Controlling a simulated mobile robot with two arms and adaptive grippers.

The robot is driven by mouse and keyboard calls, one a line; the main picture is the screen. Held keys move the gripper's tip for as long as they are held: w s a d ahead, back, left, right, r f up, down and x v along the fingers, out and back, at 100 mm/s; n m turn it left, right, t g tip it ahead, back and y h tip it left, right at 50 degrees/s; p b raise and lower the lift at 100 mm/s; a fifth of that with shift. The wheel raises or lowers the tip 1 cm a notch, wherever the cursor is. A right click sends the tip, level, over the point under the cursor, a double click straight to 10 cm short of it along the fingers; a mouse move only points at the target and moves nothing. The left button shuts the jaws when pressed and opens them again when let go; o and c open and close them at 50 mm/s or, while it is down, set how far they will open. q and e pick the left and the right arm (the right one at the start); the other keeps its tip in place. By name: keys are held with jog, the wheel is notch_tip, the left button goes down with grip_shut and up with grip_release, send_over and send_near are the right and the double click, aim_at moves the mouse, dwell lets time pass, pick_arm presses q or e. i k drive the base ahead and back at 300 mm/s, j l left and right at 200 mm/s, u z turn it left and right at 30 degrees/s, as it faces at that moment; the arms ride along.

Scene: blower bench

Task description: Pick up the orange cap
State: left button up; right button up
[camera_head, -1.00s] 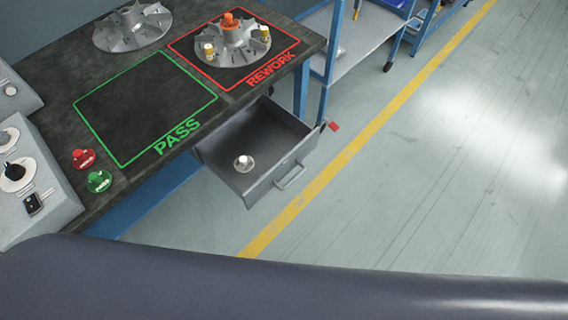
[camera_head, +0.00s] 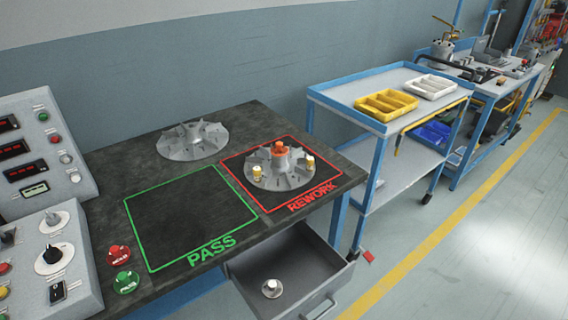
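The orange cap (camera_head: 280,148) sits on the hub at the top of a grey finned impeller (camera_head: 262,178). The impeller lies inside the red-outlined REWORK square on the dark bench top. Two brass-coloured pieces (camera_head: 257,172) stand on the impeller, one on each side of the hub. Neither of my grippers shows in the view.
A second impeller (camera_head: 193,140) lies at the back of the bench. The green PASS square (camera_head: 190,215) is empty. An open drawer (camera_head: 318,262) below the bench front holds a small silver-white part (camera_head: 272,288). A control panel (camera_head: 45,150) stands at left. A blue cart (camera_head: 345,95) with yellow and white trays is at right.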

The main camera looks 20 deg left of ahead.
aim_at(279, 150)
jog(key=i+u, duration=0.5)
jog(key=u, duration=0.2)
